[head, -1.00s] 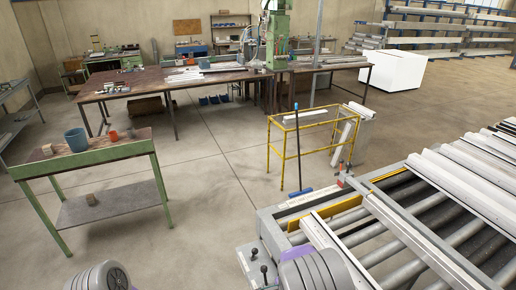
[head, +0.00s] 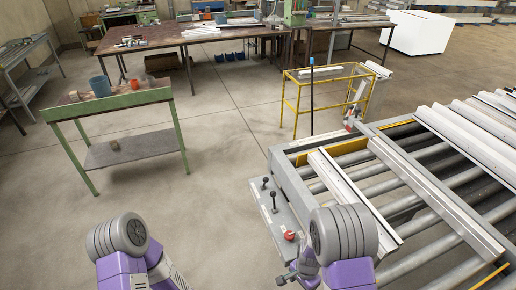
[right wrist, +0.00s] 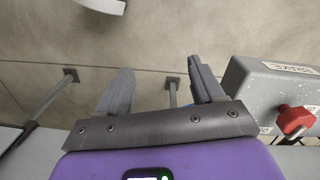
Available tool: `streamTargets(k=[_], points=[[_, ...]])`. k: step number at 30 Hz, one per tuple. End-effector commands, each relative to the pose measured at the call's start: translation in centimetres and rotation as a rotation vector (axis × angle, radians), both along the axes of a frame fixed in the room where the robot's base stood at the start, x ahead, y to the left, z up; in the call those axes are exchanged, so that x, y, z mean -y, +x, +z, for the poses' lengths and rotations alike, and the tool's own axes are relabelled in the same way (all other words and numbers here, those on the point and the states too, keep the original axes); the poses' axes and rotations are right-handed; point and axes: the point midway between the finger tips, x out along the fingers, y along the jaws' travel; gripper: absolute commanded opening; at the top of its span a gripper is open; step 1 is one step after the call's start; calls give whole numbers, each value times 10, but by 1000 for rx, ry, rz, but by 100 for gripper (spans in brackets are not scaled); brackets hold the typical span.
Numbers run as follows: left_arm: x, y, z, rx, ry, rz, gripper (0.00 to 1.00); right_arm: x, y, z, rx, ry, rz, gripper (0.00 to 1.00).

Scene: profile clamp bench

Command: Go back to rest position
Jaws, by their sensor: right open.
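My right gripper (right wrist: 162,90) is open, with its two grey fingers apart and nothing between them. In the head view my two purple-and-grey arms show at the bottom edge, the right one beside the roller bench (head: 282,185). The left gripper is out of view. White profiles (head: 440,190) lie across the bench rollers.
A green table (head: 110,103) with a blue pot stands at the left. A yellow frame (head: 290,105) stands behind the bench. Floor between is clear.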

Motion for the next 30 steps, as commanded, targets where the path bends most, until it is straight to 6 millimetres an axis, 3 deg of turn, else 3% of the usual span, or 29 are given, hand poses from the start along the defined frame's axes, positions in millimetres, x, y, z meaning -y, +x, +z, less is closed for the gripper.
streamTargets(k=[1,5,9,12,19,30], points=[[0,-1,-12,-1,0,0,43,3,-12,-23,-13,13,41,67],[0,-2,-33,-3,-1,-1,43,4,-41,-70,-19,65,190,67],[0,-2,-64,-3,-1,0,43,-7,-80,-125,14,166,398,67],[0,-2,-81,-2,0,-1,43,-21,-99,-149,73,240,529,67],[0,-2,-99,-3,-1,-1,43,-44,-115,-164,199,328,692,67],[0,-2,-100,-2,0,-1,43,-46,-116,-164,217,335,710,67]])
